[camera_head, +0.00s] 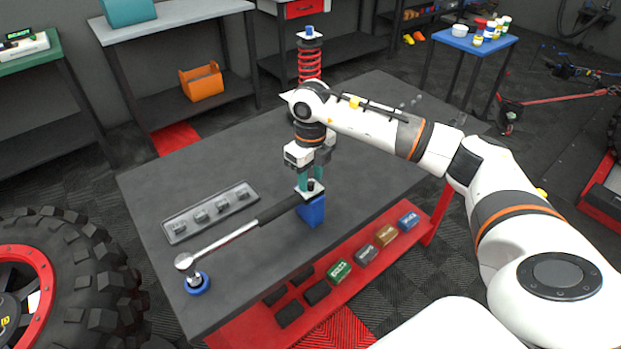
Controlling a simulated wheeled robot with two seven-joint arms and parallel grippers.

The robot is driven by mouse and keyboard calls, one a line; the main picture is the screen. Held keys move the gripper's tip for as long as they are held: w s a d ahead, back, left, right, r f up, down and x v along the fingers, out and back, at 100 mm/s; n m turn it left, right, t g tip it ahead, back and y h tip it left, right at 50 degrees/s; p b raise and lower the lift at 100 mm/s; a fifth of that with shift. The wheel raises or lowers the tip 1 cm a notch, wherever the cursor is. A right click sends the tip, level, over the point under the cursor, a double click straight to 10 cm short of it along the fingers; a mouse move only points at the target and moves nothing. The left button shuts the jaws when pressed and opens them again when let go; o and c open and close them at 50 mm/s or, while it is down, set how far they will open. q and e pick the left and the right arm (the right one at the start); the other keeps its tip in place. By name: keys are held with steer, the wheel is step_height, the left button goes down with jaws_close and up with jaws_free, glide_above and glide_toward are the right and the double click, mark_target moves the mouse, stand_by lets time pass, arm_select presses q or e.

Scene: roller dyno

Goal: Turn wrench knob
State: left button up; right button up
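A torque wrench (235,234) with a silver shaft and black handle lies across the dark table. Its head is at a round blue stand (197,285) at the front left. Its handle end, with a small dark knob (311,185), is at a blue block (312,211) on the table's right part. My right gripper (311,184) points down at this end, its teal fingers around or beside the knob. The fingers hide part of the knob, and I cannot tell whether they touch it. My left gripper is not in view.
A grey tray (211,212) with several small dark parts lies left of the wrench. A red shelf (240,338) below the table's front edge holds several small boxes. A red coil spring (310,62) stands at the back. A big tyre (85,290) is at the left.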

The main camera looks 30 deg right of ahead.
mark_target(311, 183)
step_height(311, 183, up, 11)
steer(key=b, duration=0.1)
stand_by(0.6)
